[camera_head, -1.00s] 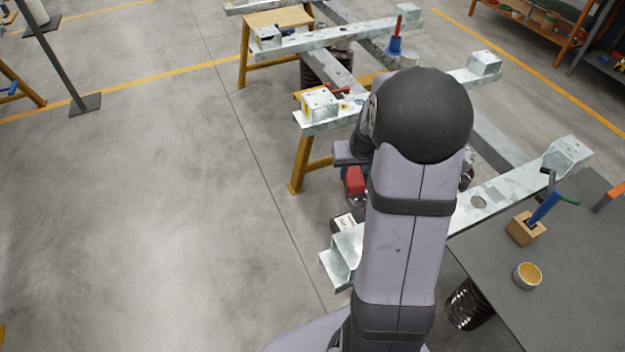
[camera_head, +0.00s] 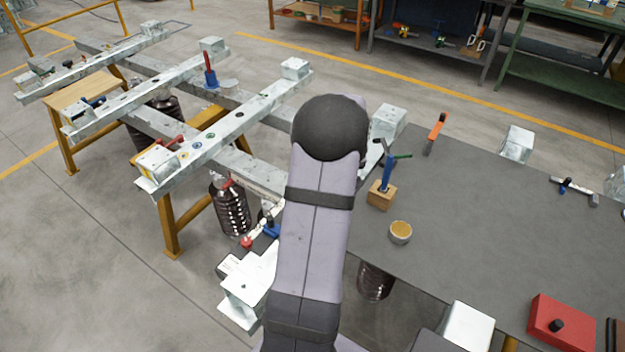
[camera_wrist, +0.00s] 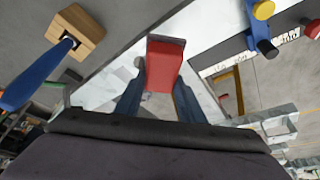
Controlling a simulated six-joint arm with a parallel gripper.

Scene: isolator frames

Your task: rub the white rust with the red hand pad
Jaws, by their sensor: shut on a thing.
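The red hand pad (camera_wrist: 165,63) is held between the two dark blue fingers of my gripper (camera_wrist: 158,92) in the wrist view. The gripper is shut on it. Behind the pad runs a pale galvanized beam (camera_wrist: 215,30); I cannot tell whether the pad touches it. The beam is mottled whitish, and no distinct white rust patch can be made out. In the head view my arm hides the gripper, the pad and most of the near beam, whose end bracket (camera_head: 240,305) shows at lower left.
A grey table (camera_head: 480,235) at right bears a wooden block (camera_head: 381,196) with a blue-handled tool, a small tin (camera_head: 400,232) and a red box (camera_head: 550,325) with a black knob. Other galvanized beams (camera_head: 225,128) stand at left. Dark ribbed isolators (camera_head: 230,208) stand below.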

